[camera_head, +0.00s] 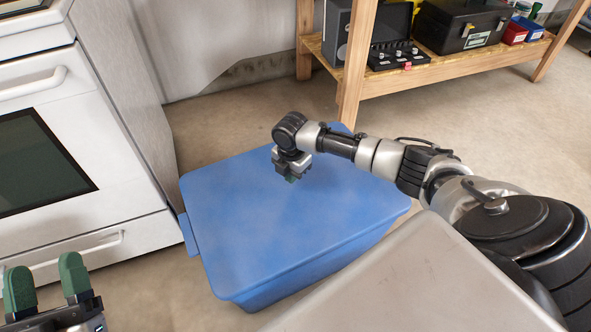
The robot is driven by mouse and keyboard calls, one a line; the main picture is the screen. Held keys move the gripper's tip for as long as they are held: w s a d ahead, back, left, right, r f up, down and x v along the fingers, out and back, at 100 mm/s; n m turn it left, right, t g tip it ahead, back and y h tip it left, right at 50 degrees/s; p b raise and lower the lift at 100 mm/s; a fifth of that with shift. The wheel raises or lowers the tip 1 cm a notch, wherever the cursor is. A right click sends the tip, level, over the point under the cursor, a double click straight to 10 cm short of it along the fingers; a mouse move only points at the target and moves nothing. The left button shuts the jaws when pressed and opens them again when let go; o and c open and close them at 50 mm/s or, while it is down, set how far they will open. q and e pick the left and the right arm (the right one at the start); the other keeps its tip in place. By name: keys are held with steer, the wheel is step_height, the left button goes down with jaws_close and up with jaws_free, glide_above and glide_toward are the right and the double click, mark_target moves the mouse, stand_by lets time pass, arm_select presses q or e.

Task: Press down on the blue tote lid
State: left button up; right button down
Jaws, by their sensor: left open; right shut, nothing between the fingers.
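The blue tote lid (262,232) lies on top of the blue tote (300,284), which stands on the floor in the middle of the view. My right gripper (291,179) is shut and points down over the middle of the lid. I cannot tell whether its fingertips touch the lid. My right arm hides part of the lid's far right side. My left gripper (47,282) is open and empty at the bottom left, its green fingers pointing up, apart from the tote.
A white oven (75,150) stands close on the left of the tote. A wooden shelf (440,68) at the back right holds a black case (462,24) and red and blue boxes. A grey surface (425,285), possibly mine, covers the bottom right. Floor shows behind the tote.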

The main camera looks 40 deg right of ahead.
steer(key=shift+r+p, duration=0.55)
steer(key=shift+r, duration=0.05)
arm_select(q)
step_height(320, 180, down, 6)
steer(key=w+g+y, duration=0.1)
steer(key=g+y, duration=0.1)
steer(key=g, duration=0.3)
steer(key=shift+a+f+g+p, duration=0.2)
steer(key=shift+a+g+p, duration=0.1)
steer(key=shift+a+p, duration=0.15)
arm_select(e)
steer(key=shift+r, duration=0.35)
arm_select(q)
steer(key=shift+w, duration=0.1)
